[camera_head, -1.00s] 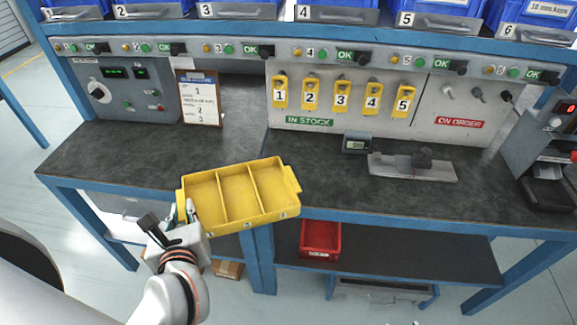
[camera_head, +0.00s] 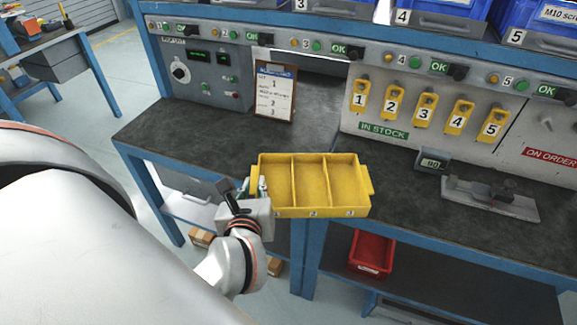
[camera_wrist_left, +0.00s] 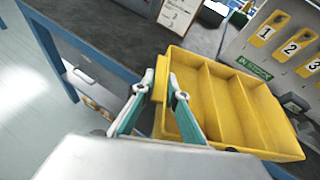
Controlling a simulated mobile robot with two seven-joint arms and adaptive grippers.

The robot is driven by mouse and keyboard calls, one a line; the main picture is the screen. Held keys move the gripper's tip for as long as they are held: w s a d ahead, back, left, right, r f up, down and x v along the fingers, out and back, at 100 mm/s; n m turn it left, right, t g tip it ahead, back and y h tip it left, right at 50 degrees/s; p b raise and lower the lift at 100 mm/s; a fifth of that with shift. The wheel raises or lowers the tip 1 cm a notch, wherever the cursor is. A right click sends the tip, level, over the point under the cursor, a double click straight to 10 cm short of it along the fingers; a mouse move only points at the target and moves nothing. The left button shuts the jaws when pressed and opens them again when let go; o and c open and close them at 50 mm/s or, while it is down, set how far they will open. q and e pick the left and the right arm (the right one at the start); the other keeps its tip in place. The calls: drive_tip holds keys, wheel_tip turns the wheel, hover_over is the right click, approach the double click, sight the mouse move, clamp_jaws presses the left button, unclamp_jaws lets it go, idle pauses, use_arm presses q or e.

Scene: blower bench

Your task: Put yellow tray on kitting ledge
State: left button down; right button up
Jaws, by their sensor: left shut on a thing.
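The yellow tray (camera_head: 312,183) is empty, with three compartments numbered along its front edge. My left gripper (camera_head: 256,186) is shut on the tray's left end and holds it over the front edge of the dark bench. In the left wrist view the tray (camera_wrist_left: 238,110) extends to the right of the gripper's fingers (camera_wrist_left: 160,98), its wall at their tips. I cannot tell which part is the kitting ledge. My right gripper is not in view.
The dark bench top (camera_head: 200,130) is mostly clear. A clipboard (camera_head: 275,92) stands at its back, and a small display (camera_head: 432,162) and a metal fixture (camera_head: 490,195) are at right. A red bin (camera_head: 371,253) sits on the lower shelf.

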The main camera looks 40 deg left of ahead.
sight(271, 157)
use_arm(q)
drive_tip(key=w, duration=0.1)
drive_tip(key=w+b, duration=0.1)
drive_tip(key=w, duration=0.1)
drive_tip(key=shift+a+f+b, duration=0.3)
drive_tip(key=shift+a, duration=0.05)
drive_tip(key=w, duration=0.2)
drive_tip(key=w+a, duration=0.1)
drive_tip(key=w, duration=0.1)
drive_tip(key=w+r, duration=0.1)
drive_tip(key=shift+w+a, duration=0.2)
drive_tip(key=shift+w, duration=0.2)
drive_tip(key=w, duration=0.2)
drive_tip(key=w+a+f, duration=0.1)
drive_tip(key=w, duration=0.1)
drive_tip(key=w+f, duration=0.1)
drive_tip(key=w, duration=0.1)
drive_tip(key=shift+a+f, duration=0.1)
drive_tip(key=shift+a, duration=0.15)
wheel_tip(271, 157, down, 5)
drive_tip(key=shift+r+b, duration=0.1)
drive_tip(key=shift+b, duration=0.6)
drive_tip(key=shift+w+f, duration=0.1)
drive_tip(key=shift+f, duration=0.1)
drive_tip(key=c, duration=2)
unclamp_jaws()
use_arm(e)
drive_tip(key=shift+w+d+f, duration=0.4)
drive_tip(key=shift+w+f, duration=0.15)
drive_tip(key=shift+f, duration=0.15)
